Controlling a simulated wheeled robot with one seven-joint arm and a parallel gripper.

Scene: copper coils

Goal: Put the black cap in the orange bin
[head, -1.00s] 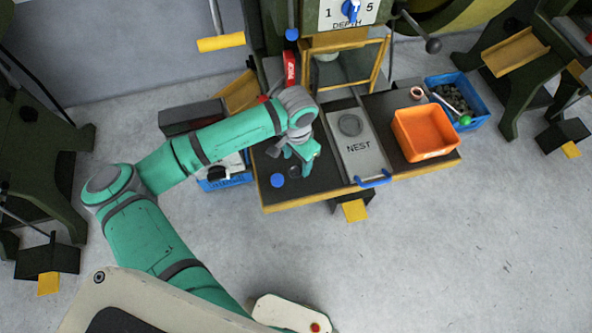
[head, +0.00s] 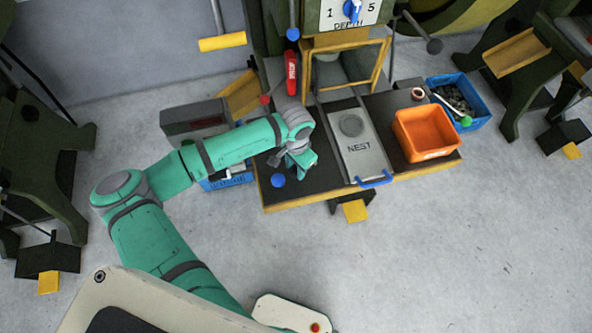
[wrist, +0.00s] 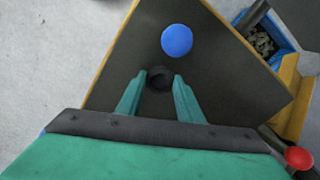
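The black cap (wrist: 160,78) is a small dark round piece on the dark left part of the bench; it shows between my fingertips in the wrist view. In the head view my gripper hides it. My gripper (head: 301,163) points down over the bench's left part. Its fingers (wrist: 159,82) are apart, one on each side of the cap, with no clear contact; I cannot tell the exact height. The orange bin (head: 430,154) stands on the bench's right part and looks empty.
A blue round cap (head: 278,180) lies close by; it also shows in the wrist view (wrist: 177,40). The NEST plate (head: 360,160) with its blue handle (head: 374,180) lies between my gripper and the bin. A copper coil (head: 417,94) sits behind the bin. A blue crate (head: 476,98) stands right.

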